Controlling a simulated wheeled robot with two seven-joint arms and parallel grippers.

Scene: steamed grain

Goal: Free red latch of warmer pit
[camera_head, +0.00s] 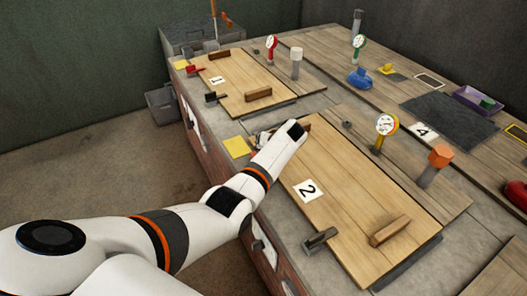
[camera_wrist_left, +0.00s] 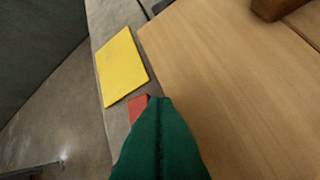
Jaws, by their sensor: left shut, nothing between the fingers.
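A small part of a red latch (camera_wrist_left: 138,106) shows in the left wrist view, between the yellow pad and my left gripper (camera_wrist_left: 158,104). It lies at the edge of a wooden lid (camera_wrist_left: 230,80). My gripper's green fingers are shut together, empty, and hide most of the latch. I cannot tell whether they touch it. Another red latch (camera_head: 192,69) sits by the lid marked 1 (camera_head: 240,85). My right gripper is out of view.
A yellow pad (camera_head: 236,147) lies on the stone ledge beside lid 2. Dark latches stand at lid 1 (camera_head: 216,97) and lid 2 (camera_head: 320,239). Wooden handles (camera_head: 390,230), gauges (camera_head: 386,126) and an orange-topped post (camera_head: 437,162) rise from the counter.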

